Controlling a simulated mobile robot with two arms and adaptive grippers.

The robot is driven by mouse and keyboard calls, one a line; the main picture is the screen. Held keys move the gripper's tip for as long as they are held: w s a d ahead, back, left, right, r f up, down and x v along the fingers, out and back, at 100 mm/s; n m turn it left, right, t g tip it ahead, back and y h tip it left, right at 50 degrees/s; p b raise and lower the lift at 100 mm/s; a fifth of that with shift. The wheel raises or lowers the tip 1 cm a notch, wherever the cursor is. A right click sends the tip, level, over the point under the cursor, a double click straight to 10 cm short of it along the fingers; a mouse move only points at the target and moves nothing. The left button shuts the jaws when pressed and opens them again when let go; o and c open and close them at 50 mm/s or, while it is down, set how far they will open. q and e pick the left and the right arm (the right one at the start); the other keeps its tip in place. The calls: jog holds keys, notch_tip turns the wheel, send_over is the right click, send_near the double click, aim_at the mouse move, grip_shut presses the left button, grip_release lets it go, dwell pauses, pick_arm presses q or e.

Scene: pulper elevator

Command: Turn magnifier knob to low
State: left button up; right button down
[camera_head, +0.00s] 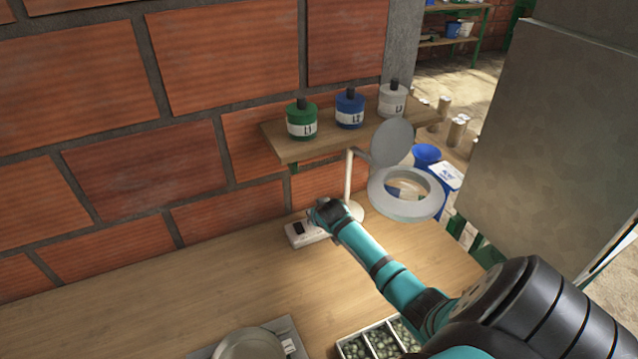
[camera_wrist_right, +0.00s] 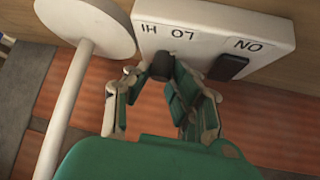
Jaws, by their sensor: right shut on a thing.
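The magnifier lamp (camera_head: 407,194) has a pale ring head, a tilted grey lid and a white post on a round base. Its white control box (camera_head: 297,233) lies on the table beside the base. In the right wrist view the box (camera_wrist_right: 215,30) shows upside down, marked HI, LO and ON. A dark knob (camera_wrist_right: 162,66) sits below the HI and LO marks; its exact pointing direction is hard to tell. My right gripper (camera_wrist_right: 160,80) is shut on the knob, a finger on each side. In the head view my right gripper (camera_head: 325,212) hides the knob.
A black switch (camera_wrist_right: 229,67) sits close beside the fingers, and the lamp post (camera_wrist_right: 70,105) stands on the other side. A wall shelf (camera_head: 330,142) with green, blue and white bottles is above. A tray (camera_head: 375,345) of green beans and a scale (camera_head: 250,345) lie in front.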

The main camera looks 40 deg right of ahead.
dwell(0.3)
jog(key=c, duration=1.2)
grip_release()
jog(key=shift+o, duration=0.2)
jog(key=v, duration=1.2)
jog(key=shift+a, duration=0.1)
